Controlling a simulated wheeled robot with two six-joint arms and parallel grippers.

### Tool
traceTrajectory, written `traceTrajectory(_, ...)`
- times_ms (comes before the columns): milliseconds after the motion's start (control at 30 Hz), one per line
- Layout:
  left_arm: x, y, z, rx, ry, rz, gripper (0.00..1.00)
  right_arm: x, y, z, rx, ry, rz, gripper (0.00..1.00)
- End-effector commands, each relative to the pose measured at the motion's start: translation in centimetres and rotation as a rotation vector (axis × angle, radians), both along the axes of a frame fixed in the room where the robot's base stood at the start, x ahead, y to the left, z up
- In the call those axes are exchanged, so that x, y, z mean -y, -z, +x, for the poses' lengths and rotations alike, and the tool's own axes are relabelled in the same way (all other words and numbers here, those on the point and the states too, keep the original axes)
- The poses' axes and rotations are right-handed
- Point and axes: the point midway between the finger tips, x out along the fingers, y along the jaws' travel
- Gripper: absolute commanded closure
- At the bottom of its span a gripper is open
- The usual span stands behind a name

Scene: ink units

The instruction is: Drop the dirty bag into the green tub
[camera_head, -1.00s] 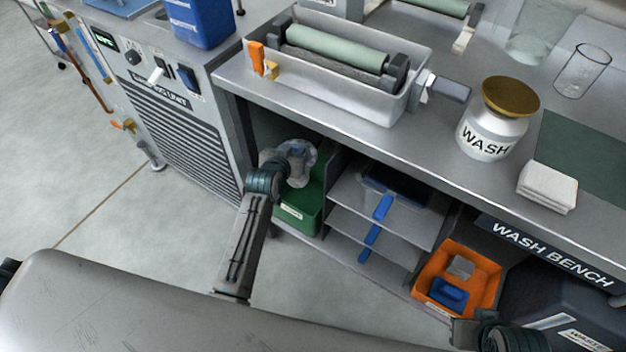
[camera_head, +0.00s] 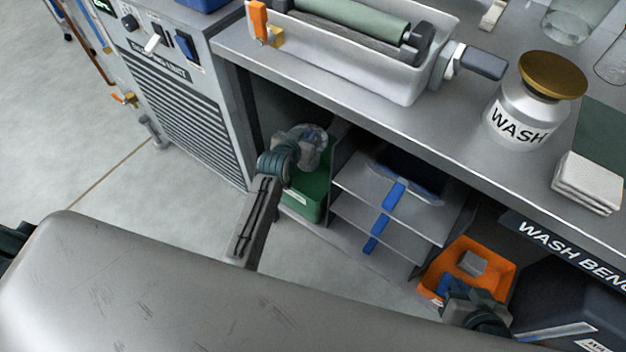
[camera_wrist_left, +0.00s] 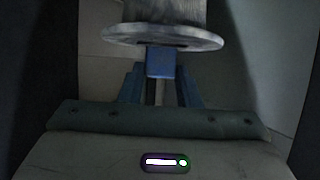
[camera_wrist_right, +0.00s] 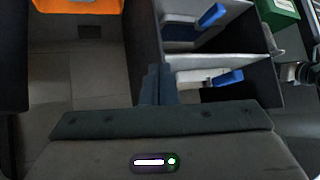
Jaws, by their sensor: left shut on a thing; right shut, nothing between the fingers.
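In the left wrist view, a blue piece (camera_wrist_left: 160,62) sits between the fingers, below a pale round rim (camera_wrist_left: 163,36). The tub stands on the floor of the left compartment; its inside is mostly hidden. My right gripper (camera_wrist_right: 155,84) is shut and empty; in the head view it is in front of the orange bin.
Shelves (camera_head: 385,205) with blue-handled things stand right of the tub. The bench top (camera_head: 350,110) overhangs the opening. A grey vented unit (camera_head: 190,110) stands left. Floor at the left is clear.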

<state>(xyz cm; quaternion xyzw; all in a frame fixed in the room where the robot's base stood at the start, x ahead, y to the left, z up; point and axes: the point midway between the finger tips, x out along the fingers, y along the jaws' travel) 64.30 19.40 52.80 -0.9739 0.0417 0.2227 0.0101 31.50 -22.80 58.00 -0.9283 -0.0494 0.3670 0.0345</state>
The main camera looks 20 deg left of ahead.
Motion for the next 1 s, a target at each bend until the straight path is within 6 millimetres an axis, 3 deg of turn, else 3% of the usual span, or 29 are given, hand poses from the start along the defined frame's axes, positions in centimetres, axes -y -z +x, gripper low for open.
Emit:
traceTrajectory(300, 0.0, 1.4, 0.0, 0.001, 0.000, 0.000, 1.00, -0.1, -1.6, 2.7, 0.227, 0.028, 0.037, 1.00)
traceTrajectory(733, 0.0, 1.4, 0.0, 0.001, 0.000, 0.000, 1.00, 0.0, -2.2, 3.1, 0.276, 0.034, 0.044, 1.00)
traceTrajectory(767, 0.0, 1.4, 0.0, 0.001, 0.000, 0.000, 0.66, 0.0, -2.2, 3.1, 0.276, 0.035, 0.043, 1.00)
traceTrajectory(800, 0.0, 1.4, 0.0, 0.001, 0.000, 0.000, 0.58, 0.0, -2.2, 3.1, 0.275, 0.035, 0.043, 1.00)
traceTrajectory(867, 0.0, 1.4, 0.0, 0.001, 0.000, 0.000, 0.46, 0.0, -2.2, 3.1, 0.275, 0.035, 0.043, 1.00)
traceTrajectory(1000, 0.0, 1.5, 0.0, 0.001, 0.000, 0.000, 0.44, 0.0, -2.2, 3.1, 0.275, 0.033, 0.043, 1.00)
